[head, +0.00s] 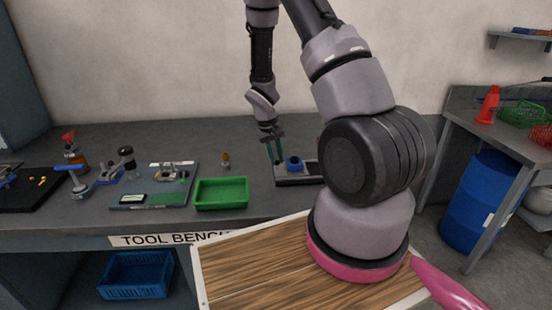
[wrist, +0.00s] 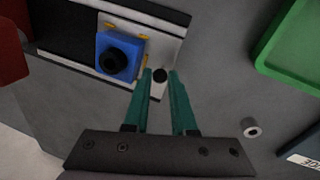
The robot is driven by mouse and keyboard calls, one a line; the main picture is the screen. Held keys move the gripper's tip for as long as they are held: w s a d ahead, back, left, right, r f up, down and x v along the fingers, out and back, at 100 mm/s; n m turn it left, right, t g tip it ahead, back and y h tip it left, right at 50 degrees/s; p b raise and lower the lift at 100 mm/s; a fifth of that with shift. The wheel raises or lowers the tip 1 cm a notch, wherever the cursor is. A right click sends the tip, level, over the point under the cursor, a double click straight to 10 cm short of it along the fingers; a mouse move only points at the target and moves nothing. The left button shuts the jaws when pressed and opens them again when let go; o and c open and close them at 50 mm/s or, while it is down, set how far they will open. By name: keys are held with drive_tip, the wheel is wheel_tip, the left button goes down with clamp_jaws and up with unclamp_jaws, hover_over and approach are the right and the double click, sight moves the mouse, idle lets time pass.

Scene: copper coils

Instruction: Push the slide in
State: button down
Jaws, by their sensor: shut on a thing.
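The slide fixture (head: 297,180) is a low dark base with a pale strip, on the bench right of centre in the head view. In the wrist view, its pale plate (wrist: 172,50) lies at the upper left. A blue block (wrist: 108,43) with a round black centre sits on it; the block also shows in the head view (head: 294,161). My gripper (wrist: 160,74) has teal fingers at the plate's near edge, right of the block. A small dark round knob (wrist: 160,76) shows between the fingertips, and they are shut on it. How the knob joins the slide is unclear.
A green tray (head: 221,193) stands left of the fixture; its edge shows at the upper right of the wrist view. A small metal ring-like piece (wrist: 251,127) lies on the bench right of my gripper. A red object (wrist: 10,50) is at the left edge.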

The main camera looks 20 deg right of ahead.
drive_tip(key=shift+d, duration=0.1)
drive_tip(key=s+d, duration=0.1)
drive_tip(key=d, duration=0.2)
drive_tip(key=s+d, duration=0.1)
drive_tip(key=d, duration=0.3)
drive_tip(key=s+d, duration=0.1)
drive_tip(key=d, duration=0.3)
drive_tip(key=shift+s+d, duration=0.1)
drive_tip(key=shift+d, duration=0.05)
drive_tip(key=c, duration=1)
unclamp_jaws()
drive_tip(key=shift+d, duration=0.1)
drive_tip(key=r, duration=0.3)
drive_tip(key=a+r, duration=0.1)
drive_tip(key=r, duration=0.3)
drive_tip(key=a+r, duration=0.1)
drive_tip(key=r, duration=0.2)
drive_tip(key=shift+a+r, duration=0.1)
drive_tip(key=shift+r, duration=0.2)
